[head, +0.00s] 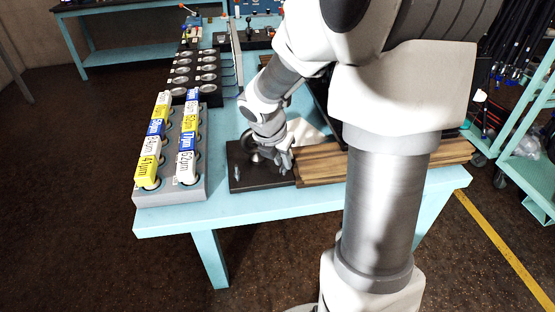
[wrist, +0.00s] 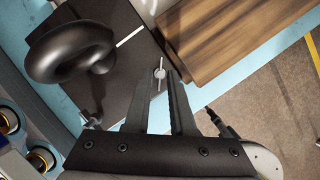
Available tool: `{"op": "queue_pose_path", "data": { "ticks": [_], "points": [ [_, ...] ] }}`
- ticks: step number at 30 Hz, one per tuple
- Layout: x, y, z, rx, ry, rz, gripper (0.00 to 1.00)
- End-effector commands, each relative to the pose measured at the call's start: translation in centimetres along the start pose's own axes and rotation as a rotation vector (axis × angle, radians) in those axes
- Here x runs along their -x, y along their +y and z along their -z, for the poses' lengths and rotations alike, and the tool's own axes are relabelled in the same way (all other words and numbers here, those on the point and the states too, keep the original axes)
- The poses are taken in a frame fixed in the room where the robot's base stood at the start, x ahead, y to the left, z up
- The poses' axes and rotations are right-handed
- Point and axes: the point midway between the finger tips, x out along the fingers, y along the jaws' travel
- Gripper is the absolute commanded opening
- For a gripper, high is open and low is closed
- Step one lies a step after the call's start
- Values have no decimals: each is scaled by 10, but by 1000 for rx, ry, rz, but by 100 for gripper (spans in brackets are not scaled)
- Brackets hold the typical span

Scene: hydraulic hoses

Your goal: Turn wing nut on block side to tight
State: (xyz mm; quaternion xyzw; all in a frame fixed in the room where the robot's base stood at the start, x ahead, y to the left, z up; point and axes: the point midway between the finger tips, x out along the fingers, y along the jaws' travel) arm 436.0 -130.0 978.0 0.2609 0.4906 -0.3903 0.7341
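A dark base plate (head: 250,182) lies at the table's front edge; it also fills the upper left of the wrist view (wrist: 125,75). A small silver wing nut (wrist: 159,73) with a thin bar shows on it near its edge beside the wooden board. My gripper (wrist: 160,88) is open, with one finger on each side of the nut in the picture; I cannot tell whether they touch it. In the head view my gripper (head: 284,158) is low over the plate's right part, and hides the nut there. Another small upright fastener (head: 237,173) stands at the plate's left.
A black round ring-shaped knob (wrist: 70,50) rises from the plate close to my gripper's left. A wooden board (head: 325,165) lies right of the plate. A grey rack (head: 170,190) of labelled yellow, blue and white blocks stands left. The table's front edge is close.

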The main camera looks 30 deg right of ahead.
Motion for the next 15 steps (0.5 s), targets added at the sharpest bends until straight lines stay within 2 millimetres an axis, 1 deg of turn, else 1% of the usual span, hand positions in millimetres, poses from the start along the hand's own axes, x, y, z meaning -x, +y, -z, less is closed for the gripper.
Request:
{"op": "queue_pose_path", "data": {
  "ticks": [1,3,11,12,15],
  "points": [
    [-4,0,0,0,0,1,22],
    [-6,0,0,1,0,1,22],
    [-6,0,0,0,0,1,22],
    [-6,0,0,0,0,1,15],
    [-6,0,0,0,0,1,0]
  ]
}}
